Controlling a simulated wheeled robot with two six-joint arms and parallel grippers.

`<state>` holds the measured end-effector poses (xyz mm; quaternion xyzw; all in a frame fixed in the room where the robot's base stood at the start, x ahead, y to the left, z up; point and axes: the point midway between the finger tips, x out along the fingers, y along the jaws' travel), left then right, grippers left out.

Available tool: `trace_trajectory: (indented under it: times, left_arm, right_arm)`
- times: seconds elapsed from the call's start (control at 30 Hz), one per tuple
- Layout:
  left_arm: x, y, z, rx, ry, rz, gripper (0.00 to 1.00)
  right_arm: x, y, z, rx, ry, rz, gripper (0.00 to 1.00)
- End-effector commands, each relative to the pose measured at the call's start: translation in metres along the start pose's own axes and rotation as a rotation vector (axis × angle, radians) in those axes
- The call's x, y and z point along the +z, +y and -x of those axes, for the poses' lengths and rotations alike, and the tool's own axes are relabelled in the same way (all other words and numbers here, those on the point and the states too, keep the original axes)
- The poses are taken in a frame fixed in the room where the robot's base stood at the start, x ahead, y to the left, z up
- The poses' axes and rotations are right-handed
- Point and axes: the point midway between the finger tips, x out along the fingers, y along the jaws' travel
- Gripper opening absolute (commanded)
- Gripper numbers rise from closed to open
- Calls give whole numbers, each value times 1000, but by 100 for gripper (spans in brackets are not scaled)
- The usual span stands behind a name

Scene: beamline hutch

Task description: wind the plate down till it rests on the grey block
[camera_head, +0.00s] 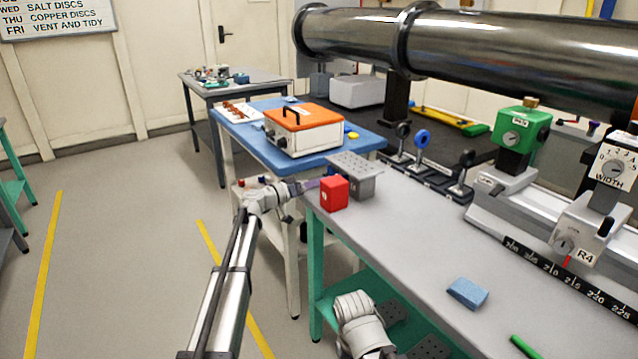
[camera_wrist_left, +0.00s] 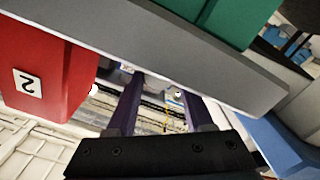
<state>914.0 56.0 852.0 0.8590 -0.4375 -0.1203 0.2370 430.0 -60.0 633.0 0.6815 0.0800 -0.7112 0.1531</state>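A grey plate with rows of holes (camera_head: 354,163) is at the far left end of the bench. A grey block (camera_head: 364,188) shows beneath it; I cannot tell whether they touch. A red block (camera_head: 334,194) stands in front of them and hides part of the space below the plate. It shows large in the left wrist view with a "2" label (camera_wrist_left: 27,84). My left gripper (camera_head: 313,184) is at the bench end, left of the red block. Its two dark fingers (camera_wrist_left: 160,88) are apart, with nothing clearly gripped. My right gripper is out of view.
The grey bench (camera_head: 430,235) carries a blue block (camera_head: 467,292), a green stick (camera_head: 524,347) and a scaled rail with a green unit (camera_head: 518,138). A blue-topped table (camera_head: 255,130) with an orange-lidded box (camera_head: 304,117) stands behind. The bench middle is clear.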

Motion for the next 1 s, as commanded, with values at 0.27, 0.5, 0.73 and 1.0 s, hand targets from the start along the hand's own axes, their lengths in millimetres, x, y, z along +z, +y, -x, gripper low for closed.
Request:
trace_trajectory:
  times: [0.27, 0.5, 0.73, 1.0]
  left_arm:
    - [0, 0, 0, 0, -1, -1, 80]
    - [0, 0, 0, 0, -1, -12, 80]
    - [0, 0, 0, 0, -1, -178, 80]
    - [1, 1, 0, 0, -1, -514, 80]
  right_arm:
    - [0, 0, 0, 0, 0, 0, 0]
    - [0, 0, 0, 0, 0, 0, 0]
    - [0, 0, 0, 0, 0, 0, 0]
    - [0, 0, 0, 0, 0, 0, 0]
